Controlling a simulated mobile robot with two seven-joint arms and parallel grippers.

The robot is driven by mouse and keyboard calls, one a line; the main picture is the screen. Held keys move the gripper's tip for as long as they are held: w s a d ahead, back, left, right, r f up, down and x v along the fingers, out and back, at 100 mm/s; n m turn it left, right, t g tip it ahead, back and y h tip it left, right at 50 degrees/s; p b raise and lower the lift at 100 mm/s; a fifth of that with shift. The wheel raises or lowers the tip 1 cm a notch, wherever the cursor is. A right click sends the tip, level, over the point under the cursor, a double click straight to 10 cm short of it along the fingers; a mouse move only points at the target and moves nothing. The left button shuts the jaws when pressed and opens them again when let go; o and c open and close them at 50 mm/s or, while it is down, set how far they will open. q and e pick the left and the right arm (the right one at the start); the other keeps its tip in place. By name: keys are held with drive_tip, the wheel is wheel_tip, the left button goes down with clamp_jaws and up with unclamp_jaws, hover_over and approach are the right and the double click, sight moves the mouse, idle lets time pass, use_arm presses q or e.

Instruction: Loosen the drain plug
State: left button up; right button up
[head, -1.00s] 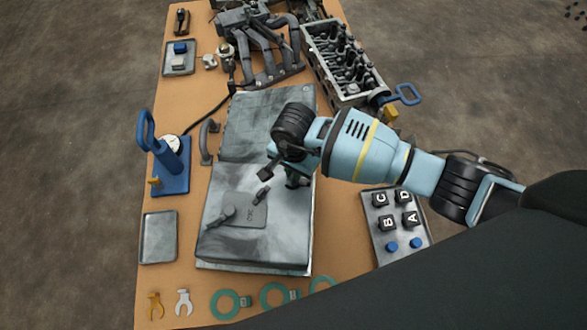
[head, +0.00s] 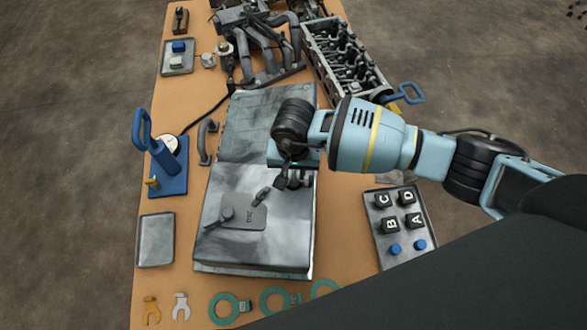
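I cannot tell for sure which of these is the drain plug. My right gripper (head: 289,183) hangs over the pan just above and right of the small dark piece. Its fingers look apart, with nothing seen between them. My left gripper is not in view.
A blue hand press (head: 170,170) and a grey tray (head: 156,240) stand left of the pan. A tray of lettered blocks (head: 430,245) is at right. Teal rings (head: 222,308) lie in front. A cylinder head (head: 345,60) and manifold (head: 265,50) fill the back.

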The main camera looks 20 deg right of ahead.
sight(294, 173)
drive_tip(key=shift+r+p, duration=0.3)
drive_tip(key=shift+r, duration=0.1)
drive_tip(key=shift+r+p, duration=1.2)
drive_tip(key=shift+r, duration=0.7)
drive_tip(key=shift+o, duration=0.4)
drive_tip(key=o, duration=0.5)
